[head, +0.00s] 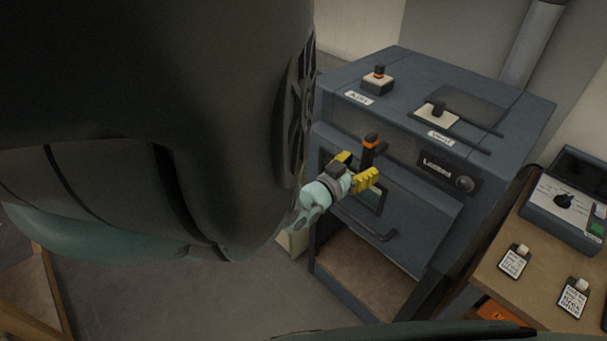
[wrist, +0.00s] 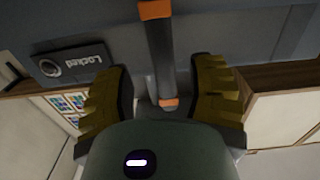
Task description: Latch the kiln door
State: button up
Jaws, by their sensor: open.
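The kiln (head: 420,100) is a dark blue-grey cabinet. Its door (head: 425,222) has a small window and a bar handle (head: 368,226). The door looks swung down flush or nearly so; I cannot tell exactly. A dark latch lever (head: 371,147) with orange bands stands at the door's upper edge; it also shows in the wrist view (wrist: 160,50). My gripper (head: 358,171) is open, with its yellow fingers at the lever. In the wrist view my gripper (wrist: 161,85) has a finger on each side of the lever's lower end, with gaps. A panel reading "Locked" (head: 438,166) has a round knob (head: 465,183).
Floor at left is clear.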

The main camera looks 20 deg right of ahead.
aim_at(363, 163)
jog(key=shift+f+v, duration=0.2)
jog(key=shift+v, duration=1.3)
jog(key=shift+s+a+r, duration=0.1)
jog(key=shift+a+r, duration=0.05)
jog(key=shift+a, duration=0.25)
